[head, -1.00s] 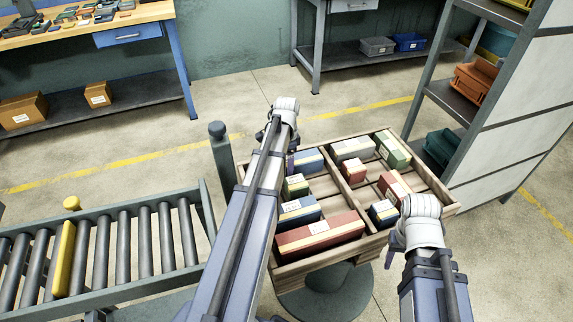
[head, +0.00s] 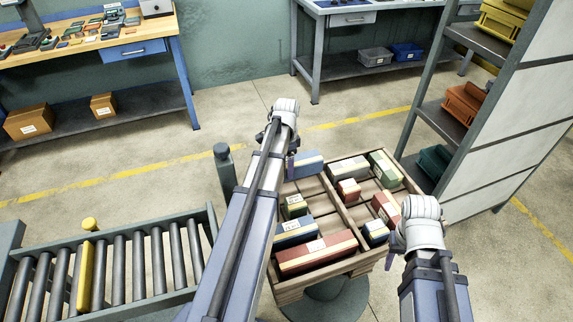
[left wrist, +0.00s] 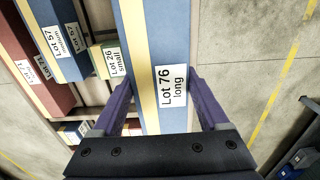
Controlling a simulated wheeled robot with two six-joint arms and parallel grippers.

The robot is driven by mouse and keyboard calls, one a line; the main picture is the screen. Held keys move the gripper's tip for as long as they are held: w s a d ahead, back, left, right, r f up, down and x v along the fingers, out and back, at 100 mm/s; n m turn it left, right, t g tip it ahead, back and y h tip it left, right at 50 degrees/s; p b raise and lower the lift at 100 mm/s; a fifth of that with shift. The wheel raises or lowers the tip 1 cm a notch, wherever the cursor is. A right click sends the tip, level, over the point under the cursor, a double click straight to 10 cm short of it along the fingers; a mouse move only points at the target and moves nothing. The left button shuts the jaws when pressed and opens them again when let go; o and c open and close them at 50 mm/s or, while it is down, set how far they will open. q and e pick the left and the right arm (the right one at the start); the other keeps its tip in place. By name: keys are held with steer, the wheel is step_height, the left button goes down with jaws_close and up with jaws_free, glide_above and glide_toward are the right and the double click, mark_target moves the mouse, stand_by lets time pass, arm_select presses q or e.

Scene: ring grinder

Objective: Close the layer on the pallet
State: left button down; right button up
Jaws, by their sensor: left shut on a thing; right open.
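My left gripper (head: 291,166) is shut on a long blue box with a tan stripe (head: 310,162), labelled "Lot 76 long" in the left wrist view (left wrist: 155,50). The box is at the far left part of the wooden pallet (head: 312,283) and appears raised above it. On the pallet's left side are a small green box (head: 296,205), a blue box (head: 295,234) and a long red box (head: 316,253). Beyond the divider are beige (head: 353,171), green (head: 384,167), red and small blue boxes (head: 376,231). My right gripper (head: 395,246) is open beside the pallet's right front edge.
A roller conveyor (head: 130,268) with a yellow bar (head: 85,275) lies at the left. A grey post (head: 224,168) stands between conveyor and pallet. A shelf rack (head: 450,120) with bins stands close at the right. Bare slats show between the pallet's boxes.

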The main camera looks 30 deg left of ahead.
arm_select(q)
steer(key=shift+w+d+r+m, duration=0.1)
steer(key=shift+d+r+m, duration=0.15)
steer(key=shift+d+m, duration=0.3)
steer(key=d+r+m+p, duration=0.2)
steer(key=d+m+p, duration=0.1)
steer(key=d+m, duration=0.9)
steer(key=w+m, duration=0.1)
steer(key=m, duration=0.4)
steer(key=shift+r, duration=0.3)
steer(key=shift+f, duration=0.1)
step_height(320, 180, down, 12)
steer(key=b, duration=1.2)
steer(key=shift+f+b, duration=0.4)
steer(key=shift+b, duration=0.2)
jaws_free()
steer(key=shift+s+r, duration=0.1)
